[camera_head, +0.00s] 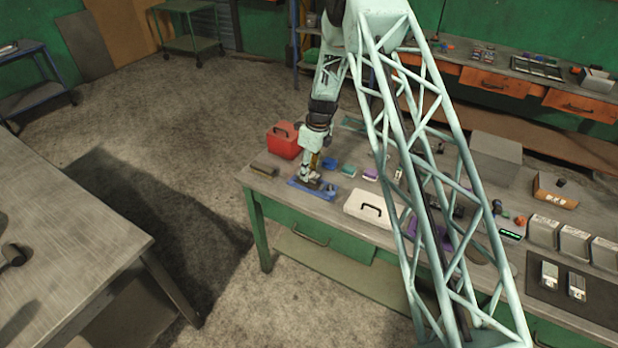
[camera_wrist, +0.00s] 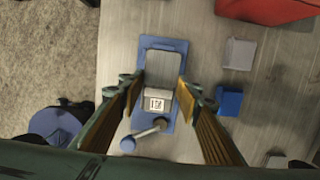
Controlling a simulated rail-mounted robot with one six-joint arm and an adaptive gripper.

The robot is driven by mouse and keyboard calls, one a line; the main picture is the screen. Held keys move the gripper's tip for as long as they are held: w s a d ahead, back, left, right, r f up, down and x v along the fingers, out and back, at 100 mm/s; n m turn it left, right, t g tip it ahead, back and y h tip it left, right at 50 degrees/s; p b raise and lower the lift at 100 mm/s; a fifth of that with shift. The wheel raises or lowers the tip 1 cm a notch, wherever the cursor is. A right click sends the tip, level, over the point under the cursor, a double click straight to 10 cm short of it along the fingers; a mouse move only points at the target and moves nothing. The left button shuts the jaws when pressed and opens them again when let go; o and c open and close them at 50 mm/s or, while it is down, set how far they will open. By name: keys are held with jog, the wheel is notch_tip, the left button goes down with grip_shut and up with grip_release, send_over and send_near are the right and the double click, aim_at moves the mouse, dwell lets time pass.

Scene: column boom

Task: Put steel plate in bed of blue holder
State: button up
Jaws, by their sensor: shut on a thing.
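The blue holder (camera_wrist: 163,43) lies flat on the workbench, with a lever and round knob at its lower end in the wrist view. It also shows in the head view (camera_head: 327,194), partly under my gripper (camera_head: 309,179). The grey steel plate (camera_wrist: 160,68) is over the holder's middle, lined up lengthwise with it. A pale block with a dark-marked label (camera_wrist: 157,103) is at the plate's lower end. My gripper (camera_wrist: 160,94) is shut on the steel plate, one finger on each long side. I cannot tell whether the plate touches the holder's bed.
A small blue block (camera_wrist: 230,101) and a grey block (camera_wrist: 238,54) lie to the right in the wrist view. A white case (camera_head: 368,209) is near the bench's front edge.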

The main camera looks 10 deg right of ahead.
aim_at(312, 174)
jog(key=shift+f, duration=0.1)
jog(key=shift+f, duration=1.75)
jog(key=shift+f, duration=0.15)
jog(key=o, duration=1.2)
jog(key=shift+s+d+r+b, duration=0.1)
jog(key=shift+s+d+r, duration=0.1)
jog(key=shift+r, duration=1.5)
jog(key=shift+s+d+r+b, duration=0.1)
jog(key=shift+s+d+r, duration=0.05)
jog(key=shift+r, duration=1.6)
jog(key=shift+s+d+r+b, duration=0.1)
jog(key=shift+s+d+r, duration=0.1)
jog(key=shift+r, duration=1.5)
jog(key=shift+s+d+r, duration=0.1)
jog(key=shift+r, duration=0.85)
jog(key=shift+r, duration=0.1)
